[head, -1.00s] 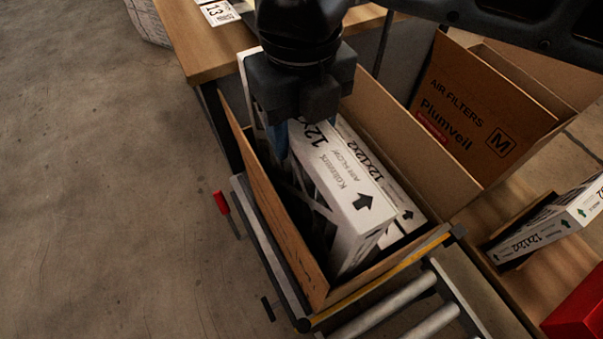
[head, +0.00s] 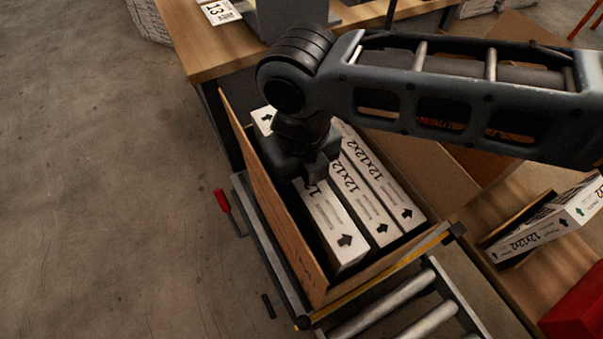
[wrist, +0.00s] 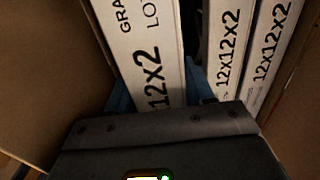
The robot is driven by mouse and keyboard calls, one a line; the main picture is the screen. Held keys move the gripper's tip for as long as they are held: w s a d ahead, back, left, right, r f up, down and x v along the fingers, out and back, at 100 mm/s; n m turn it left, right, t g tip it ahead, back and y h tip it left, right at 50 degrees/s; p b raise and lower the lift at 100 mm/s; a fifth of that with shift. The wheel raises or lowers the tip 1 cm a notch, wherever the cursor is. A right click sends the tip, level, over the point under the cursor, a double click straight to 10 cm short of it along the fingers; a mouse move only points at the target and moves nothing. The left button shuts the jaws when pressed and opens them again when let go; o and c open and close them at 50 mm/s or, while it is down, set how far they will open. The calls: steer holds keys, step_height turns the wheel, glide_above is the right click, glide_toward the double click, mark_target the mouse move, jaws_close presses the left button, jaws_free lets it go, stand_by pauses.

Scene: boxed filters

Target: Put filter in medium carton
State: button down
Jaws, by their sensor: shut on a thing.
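My gripper (head: 314,180) is shut on a white boxed filter (head: 330,225) marked 12x12x2. The filter stands on edge inside the open cardboard carton (head: 268,195), along its left wall. The carton wall also shows there (wrist: 45,70). The filters' lower parts are hidden, and I read no size mark on this carton.
The carton stands on a roller conveyor (head: 395,310). At right are another tilted filter (head: 545,225) in a holder and a red bin (head: 575,305). My arm covers the carton behind.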

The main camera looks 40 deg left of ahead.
steer(key=shift+f, duration=0.1)
steer(key=shift+f, duration=0.35)
steer(key=shift+f+b, duration=0.1)
steer(key=shift+b, duration=0.2)
steer(key=c, duration=0.7)
jaws_free()
step_height(320, 180, up, 13)
steer(key=shift+r, duration=0.1)
